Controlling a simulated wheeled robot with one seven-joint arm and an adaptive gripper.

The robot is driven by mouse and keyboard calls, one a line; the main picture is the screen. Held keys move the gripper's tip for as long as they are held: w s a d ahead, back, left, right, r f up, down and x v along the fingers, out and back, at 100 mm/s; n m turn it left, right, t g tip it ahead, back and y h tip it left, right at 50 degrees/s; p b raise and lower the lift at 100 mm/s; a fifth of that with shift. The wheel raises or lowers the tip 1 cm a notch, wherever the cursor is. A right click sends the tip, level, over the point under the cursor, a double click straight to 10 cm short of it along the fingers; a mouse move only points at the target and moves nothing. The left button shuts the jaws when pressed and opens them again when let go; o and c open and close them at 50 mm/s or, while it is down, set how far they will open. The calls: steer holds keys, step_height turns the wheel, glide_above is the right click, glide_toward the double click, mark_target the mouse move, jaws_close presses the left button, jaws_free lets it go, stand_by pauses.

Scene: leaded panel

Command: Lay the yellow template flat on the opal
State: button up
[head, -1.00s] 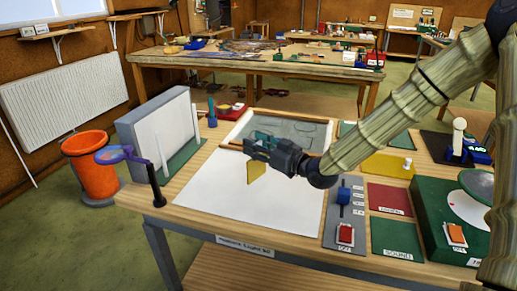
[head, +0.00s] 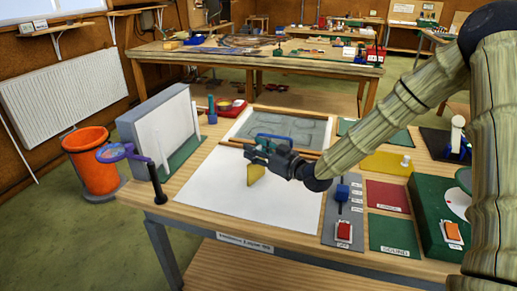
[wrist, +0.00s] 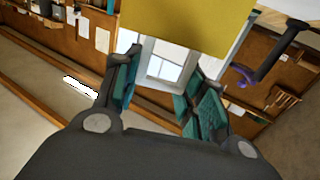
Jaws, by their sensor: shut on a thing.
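The yellow template (head: 256,175) is held in my gripper (head: 252,158), standing on edge rather than flat. It is over the white opal panel (head: 225,202) on the near workbench; I cannot tell whether its lower edge touches the panel.
A grey upright panel (head: 165,132) stands left of the opal, near a black post (head: 157,186) with a purple head. Behind lies a wood-framed grey sheet (head: 285,130). To the right are a slider strip (head: 342,213), coloured mats and a green box (head: 440,200).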

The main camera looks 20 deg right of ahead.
steer(key=shift+f, duration=0.25)
steer(key=o, duration=1.1)
steer(key=shift+r, duration=0.1)
steer(key=shift+r, duration=0.1)
steer(key=b+v, duration=0.2)
steer(key=v, duration=1)
